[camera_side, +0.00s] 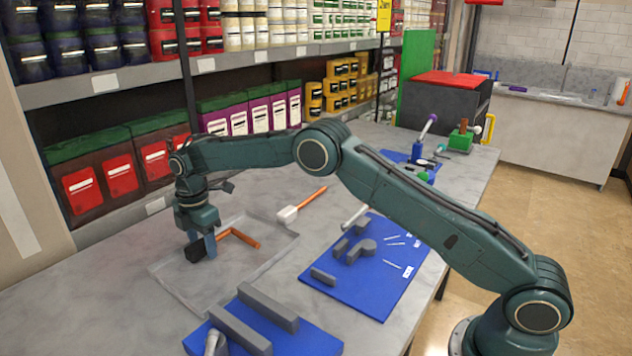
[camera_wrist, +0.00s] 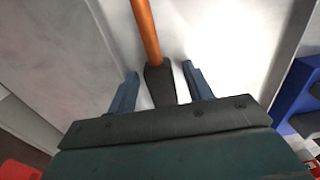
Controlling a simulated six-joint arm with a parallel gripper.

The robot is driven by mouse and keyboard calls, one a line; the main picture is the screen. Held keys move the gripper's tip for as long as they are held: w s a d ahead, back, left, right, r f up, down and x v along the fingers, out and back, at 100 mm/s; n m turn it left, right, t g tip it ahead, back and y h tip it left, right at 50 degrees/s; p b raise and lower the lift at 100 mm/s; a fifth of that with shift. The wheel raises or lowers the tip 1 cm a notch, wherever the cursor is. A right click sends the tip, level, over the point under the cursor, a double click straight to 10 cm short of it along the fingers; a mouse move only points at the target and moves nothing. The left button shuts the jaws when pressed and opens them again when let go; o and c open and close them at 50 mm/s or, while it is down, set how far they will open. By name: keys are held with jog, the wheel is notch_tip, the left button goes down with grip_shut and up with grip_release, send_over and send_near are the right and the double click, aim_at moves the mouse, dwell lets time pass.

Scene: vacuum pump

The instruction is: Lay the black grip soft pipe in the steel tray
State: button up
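The black grip soft pipe is a bent orange pipe (camera_side: 243,237) with a black grip (camera_side: 193,251). In the side view it is within the outline of the steel tray (camera_side: 180,285) and seems to lie on its floor. My gripper (camera_side: 203,246) points down over the tray at the black grip. In the wrist view, the black grip (camera_wrist: 160,86) is between the two fingers of my gripper (camera_wrist: 160,84), with a visible gap on each side. The fingers are open and the orange part runs away from them. The far end of the pipe is out of the wrist view.
A white-headed tool with an orange handle (camera_side: 305,203) lies just behind the tray. A blue mat (camera_side: 370,290) with grey blocks is to the right. Another blue mat (camera_side: 300,338) with long grey bars is in front. Stocked shelves (camera_side: 120,215) stand behind the tray.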

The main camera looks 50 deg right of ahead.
aim_at(202, 241)
notch_tip(202, 241, up, 12)
jog(key=shift+r, duration=0.15)
dwell(0.7)
dwell(0.4)
